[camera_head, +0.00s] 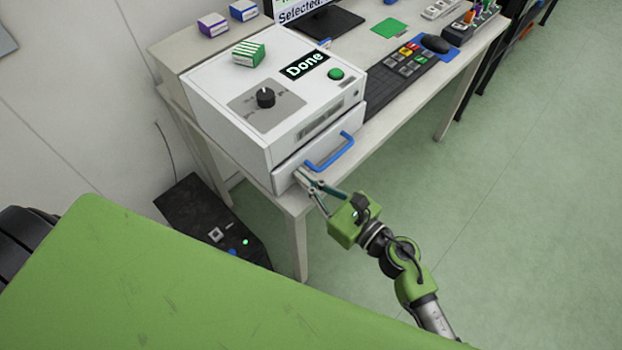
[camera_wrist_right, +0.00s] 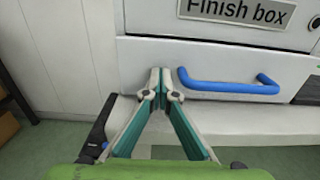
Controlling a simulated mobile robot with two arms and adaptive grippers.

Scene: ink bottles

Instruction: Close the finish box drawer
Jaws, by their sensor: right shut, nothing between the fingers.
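The finish box (camera_head: 235,130) is a white case on the table, with a dial, a green button and a "Done" sign on top. Its drawer (camera_head: 290,172) is low on the front and has a blue handle (camera_head: 330,152). The drawer front looks nearly flush with the case; I cannot tell if a small gap is left. My right gripper (camera_head: 301,176) is shut and empty, its tips at the drawer front left of the handle. In the right wrist view the shut tips (camera_wrist_right: 160,82) are against or just before the drawer front (camera_wrist_right: 225,62), beside the handle (camera_wrist_right: 225,87). My left gripper is not in view.
A green-striped box (camera_head: 248,54) stands on the case, with purple (camera_head: 212,25) and blue (camera_head: 243,10) boxes behind. A keyboard (camera_head: 400,75) and mouse (camera_head: 435,44) lie to the right. A dark unit (camera_head: 205,222) is on the floor. Open floor lies right of the table.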

